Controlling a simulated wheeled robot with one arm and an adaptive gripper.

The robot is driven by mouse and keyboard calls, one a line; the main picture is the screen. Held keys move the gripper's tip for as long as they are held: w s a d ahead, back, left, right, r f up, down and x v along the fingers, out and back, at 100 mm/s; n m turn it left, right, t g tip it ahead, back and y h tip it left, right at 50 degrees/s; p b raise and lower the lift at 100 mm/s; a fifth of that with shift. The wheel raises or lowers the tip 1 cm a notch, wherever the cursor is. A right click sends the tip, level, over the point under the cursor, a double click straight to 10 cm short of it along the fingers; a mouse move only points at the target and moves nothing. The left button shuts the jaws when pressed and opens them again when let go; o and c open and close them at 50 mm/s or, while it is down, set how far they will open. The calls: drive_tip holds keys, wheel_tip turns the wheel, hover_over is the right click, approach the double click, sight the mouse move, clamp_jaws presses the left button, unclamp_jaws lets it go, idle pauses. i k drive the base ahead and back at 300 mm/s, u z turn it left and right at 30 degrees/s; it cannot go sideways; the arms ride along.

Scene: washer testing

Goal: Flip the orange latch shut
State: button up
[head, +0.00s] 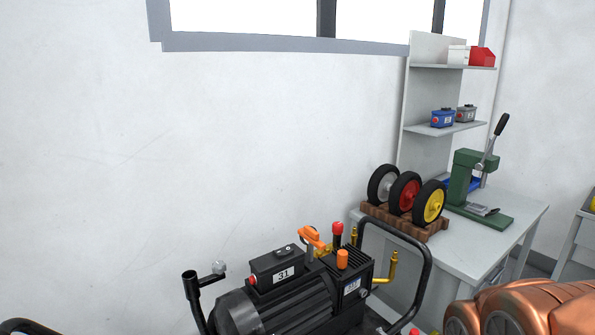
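The orange latch (313,238) sits on top of a black pressure washer machine (285,300) at the lower middle of the head view. The latch lies tilted, its orange arm running from upper left to lower right, near brass fittings. I cannot tell from here whether it is open or shut. A red knob (338,229) on a stem stands just right of the latch, and an orange cap (342,259) stands below it. My gripper is not in view.
A black tube handle (428,265) arches at the machine's right. A grey table (520,225) behind holds several wheels on a wooden rack (437,228) and a green press (462,178). Copper-coloured rounded shapes (535,310) fill the lower right. The wall at left is clear.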

sight(310, 233)
drive_tip(key=u, duration=2.85)
drive_tip(key=k, duration=0.45)
drive_tip(key=z, duration=1.5)
